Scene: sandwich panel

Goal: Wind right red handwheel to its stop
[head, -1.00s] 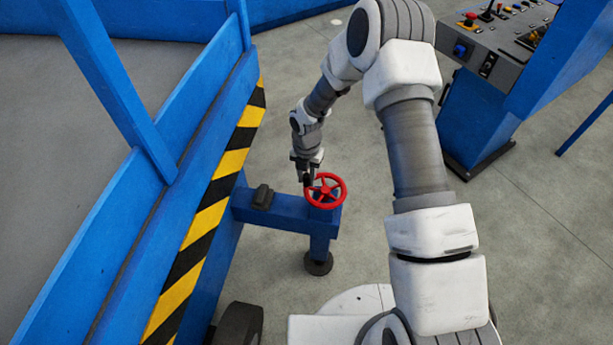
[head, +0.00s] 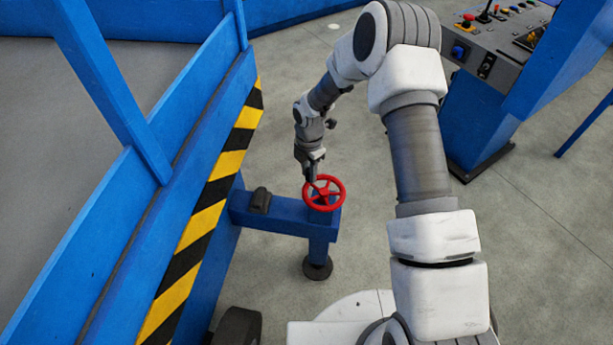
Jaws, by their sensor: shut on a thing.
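The red handwheel (head: 337,204) sits on top of a blue bracket that juts out from the machine's side. It is a spoked ring seen from above at a slant. My gripper (head: 312,182) comes down from above at the wheel's far left rim. It is shut on the rim there. The fingertips are small in this view and partly merge with the rim. No other handwheel shows.
A dark block (head: 260,200) sits on the blue bracket (head: 285,215) left of the wheel. A blue frame with yellow-black stripes (head: 205,222) runs along the left. A control console (head: 480,115) stands at the upper right. Grey floor (head: 300,90) lies between them.

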